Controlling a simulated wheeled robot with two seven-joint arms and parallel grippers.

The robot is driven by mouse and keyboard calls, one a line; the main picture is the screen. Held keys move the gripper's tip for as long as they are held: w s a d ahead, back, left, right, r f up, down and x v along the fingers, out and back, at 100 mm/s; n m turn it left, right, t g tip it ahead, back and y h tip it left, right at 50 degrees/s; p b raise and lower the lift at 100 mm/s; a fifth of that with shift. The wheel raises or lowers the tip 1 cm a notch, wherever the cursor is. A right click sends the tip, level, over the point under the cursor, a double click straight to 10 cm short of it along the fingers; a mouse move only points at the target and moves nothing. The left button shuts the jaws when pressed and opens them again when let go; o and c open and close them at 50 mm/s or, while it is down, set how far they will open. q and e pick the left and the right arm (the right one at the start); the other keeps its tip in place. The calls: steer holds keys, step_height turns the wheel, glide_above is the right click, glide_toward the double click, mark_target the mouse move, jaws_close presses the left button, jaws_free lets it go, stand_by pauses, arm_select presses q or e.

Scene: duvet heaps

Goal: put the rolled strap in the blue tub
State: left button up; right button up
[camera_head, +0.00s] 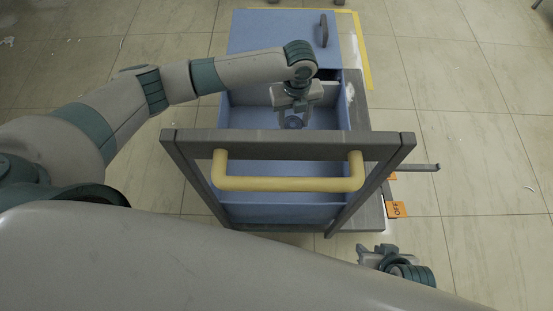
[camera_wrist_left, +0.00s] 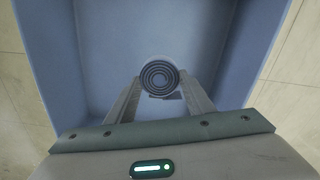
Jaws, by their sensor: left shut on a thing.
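The rolled strap (camera_wrist_left: 159,76) is a dark grey spiral roll, seen end-on in the left wrist view. It also shows in the head view (camera_head: 293,122). My left gripper (camera_head: 292,116) is shut on the strap, with one finger on each side of it. It points down over the open blue tub (camera_head: 331,116), and the tub's walls and floor surround the strap in the left wrist view. I cannot tell how far the strap is above the floor. My right gripper (camera_head: 372,255) is low at the right, away from the tub; its jaw opening is unclear.
The tub sits in a grey cart frame with a yellow handle (camera_head: 288,184) at the near side. A blue panel (camera_head: 270,32) with a dark handle (camera_head: 323,30) lies behind the opening. An orange "OFF" tag (camera_head: 397,209) is at the right. Tiled floor at the right is mostly clear.

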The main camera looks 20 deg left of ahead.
arm_select(q)
steer(key=s+a+f, duration=0.3)
steer(key=s+f, duration=0.3)
steer(key=s, duration=0.4)
arm_select(e)
steer(key=shift+d, duration=0.1)
arm_select(q)
steer(key=shift+w+a, duration=0.1)
steer(key=shift+f, duration=2.05)
arm_select(e)
steer(key=shift+a, duration=0.55)
arm_select(q)
steer(key=shift+f, duration=0.6)
arm_select(e)
steer(key=shift+w+d, duration=0.15)
steer(key=shift+w, duration=0.3)
arm_select(q)
steer(key=o, duration=1.1)
steer(key=shift+c, duration=0.2)
arm_select(e)
steer(key=shift+s, duration=0.1)
